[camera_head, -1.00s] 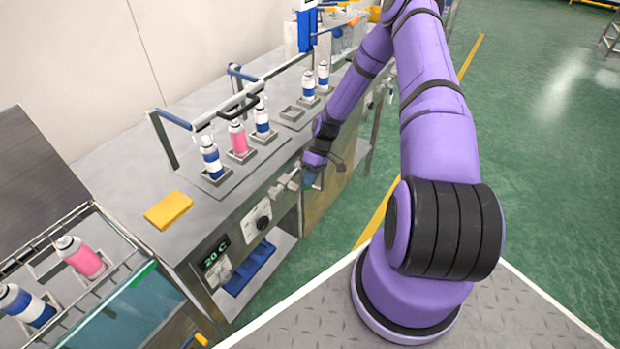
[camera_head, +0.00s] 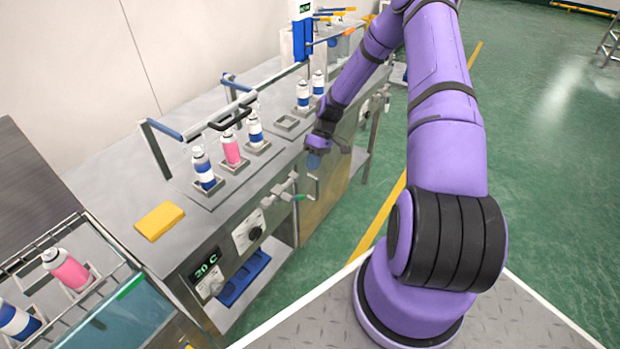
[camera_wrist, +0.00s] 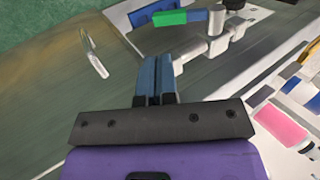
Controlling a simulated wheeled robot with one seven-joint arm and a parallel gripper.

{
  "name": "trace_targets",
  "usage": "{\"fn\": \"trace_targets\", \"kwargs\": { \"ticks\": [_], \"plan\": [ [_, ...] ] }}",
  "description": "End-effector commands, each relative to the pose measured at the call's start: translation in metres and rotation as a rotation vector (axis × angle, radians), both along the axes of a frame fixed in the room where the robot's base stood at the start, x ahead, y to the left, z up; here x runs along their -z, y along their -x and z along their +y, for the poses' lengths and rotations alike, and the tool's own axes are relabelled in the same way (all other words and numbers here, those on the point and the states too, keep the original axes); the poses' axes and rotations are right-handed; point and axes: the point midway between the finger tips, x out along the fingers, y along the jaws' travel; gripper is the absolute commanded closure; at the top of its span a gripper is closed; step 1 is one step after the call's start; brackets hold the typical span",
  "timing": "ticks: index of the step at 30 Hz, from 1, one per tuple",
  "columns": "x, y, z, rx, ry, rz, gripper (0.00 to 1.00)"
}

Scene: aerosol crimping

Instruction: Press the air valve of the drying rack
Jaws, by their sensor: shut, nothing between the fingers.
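A valve with a green handle (camera_head: 297,198) sits on silver pipe fittings on the front of the steel bench. The green handle also shows at the top of the wrist view (camera_wrist: 177,18), with silver fittings (camera_wrist: 194,50) beside it. My gripper (camera_head: 315,164) is beside the bench front, beyond the valve in the head view. In the wrist view my gripper (camera_wrist: 155,62) has its blue fingers together and empty. The fingertips point toward the valve area, and a gap shows between them and the green handle. Whether they touch the silver fittings is unclear.
Several cans, including a pink one (camera_head: 231,150), stand in holders on the bench top under handled bars. A yellow block (camera_head: 159,221) lies on the bench. A temperature display (camera_head: 207,266) and a dial (camera_head: 255,233) are on its front. Green floor to the right is open.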

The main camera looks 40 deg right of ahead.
Motion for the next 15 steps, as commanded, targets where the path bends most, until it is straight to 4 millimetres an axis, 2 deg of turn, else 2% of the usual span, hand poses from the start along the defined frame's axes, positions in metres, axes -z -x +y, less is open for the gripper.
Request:
{"fn": "trace_targets", "kwargs": {
  "ticks": [6,15],
  "plan": [
    [-0.027,-0.008,-0.021,0.0,0.002,-0.003,1.0],
    [-0.037,-0.01,-0.027,-0.001,0.0,0.0,1.0]
  ]
}}
